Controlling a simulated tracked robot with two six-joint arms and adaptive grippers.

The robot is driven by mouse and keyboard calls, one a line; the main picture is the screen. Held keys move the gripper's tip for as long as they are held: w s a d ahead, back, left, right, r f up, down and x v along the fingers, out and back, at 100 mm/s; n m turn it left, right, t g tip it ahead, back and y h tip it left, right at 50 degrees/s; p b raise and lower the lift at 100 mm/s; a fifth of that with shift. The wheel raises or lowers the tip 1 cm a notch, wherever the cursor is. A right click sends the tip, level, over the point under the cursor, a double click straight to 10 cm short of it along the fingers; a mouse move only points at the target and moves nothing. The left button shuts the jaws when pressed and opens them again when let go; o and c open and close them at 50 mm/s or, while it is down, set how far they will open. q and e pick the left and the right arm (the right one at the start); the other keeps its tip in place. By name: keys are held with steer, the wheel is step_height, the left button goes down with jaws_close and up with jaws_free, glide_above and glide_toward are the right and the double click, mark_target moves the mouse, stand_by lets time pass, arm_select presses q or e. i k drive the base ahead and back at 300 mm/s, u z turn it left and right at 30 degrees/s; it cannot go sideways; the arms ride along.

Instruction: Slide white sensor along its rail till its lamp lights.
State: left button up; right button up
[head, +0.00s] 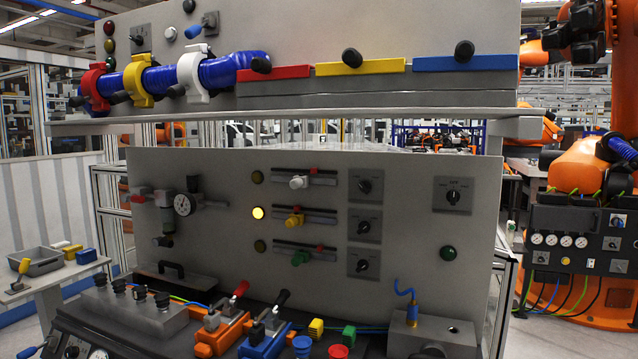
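The white sensor (298,181) sits on the top dark rail (327,177) of the upright grey panel, left of the rail's middle. A small red marker (313,171) is just right of it on the rail's upper edge. The top lamp (257,177), left of this rail, is dark. The yellow sensor (294,220) is on the middle rail, and the lamp beside it (258,213) glows yellow. The green sensor (300,257) is on the bottom rail, with a dark lamp (260,246) beside it. Neither of my grippers is in view.
Several black rotary knobs (364,187) stand right of the rails. A pressure gauge (183,205) and valve are on the left. Upright levers (241,289) and connectors crowd the bench below. An upper shelf (300,127) overhangs the panel. The space directly before the rails looks clear.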

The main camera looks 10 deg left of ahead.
mark_target(301, 181)
steer(key=u, duration=0.35)
steer(key=i, duration=0.95)
steer(key=u, duration=0.8)
steer(key=k, duration=0.65)
steer(key=u, duration=0.2)
steer(key=i, duration=0.65)
steer(key=z, duration=0.1)
